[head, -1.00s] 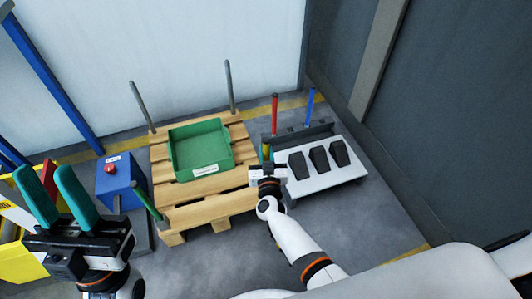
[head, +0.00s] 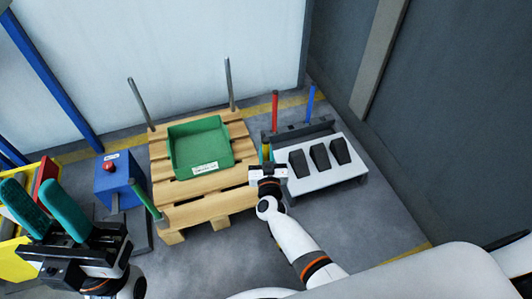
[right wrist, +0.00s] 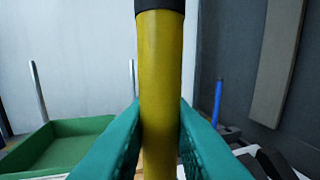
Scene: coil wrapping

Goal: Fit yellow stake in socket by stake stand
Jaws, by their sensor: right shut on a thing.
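The yellow stake (right wrist: 160,75) has a dark cap and stands upright between the teal fingers of my right gripper (right wrist: 160,125), which is shut on it. In the head view my right gripper (head: 267,154) is at the pallet's right edge, beside the stake stand (head: 300,131). The stand is a dark rack holding a red stake (head: 275,108) and a blue stake (head: 310,103). The socket by the stand cannot be made out; my gripper and arm cover that area. The stake's lower end is hidden. My left gripper (head: 32,192) is open and empty at far left.
A wooden pallet (head: 180,217) carries a green bin (head: 203,168), two grey stakes at its back corners and a green stake (head: 146,200) at front left. A white table (head: 340,171) with several black blocks stands right. A blue box (head: 114,185) with a red button stands left.

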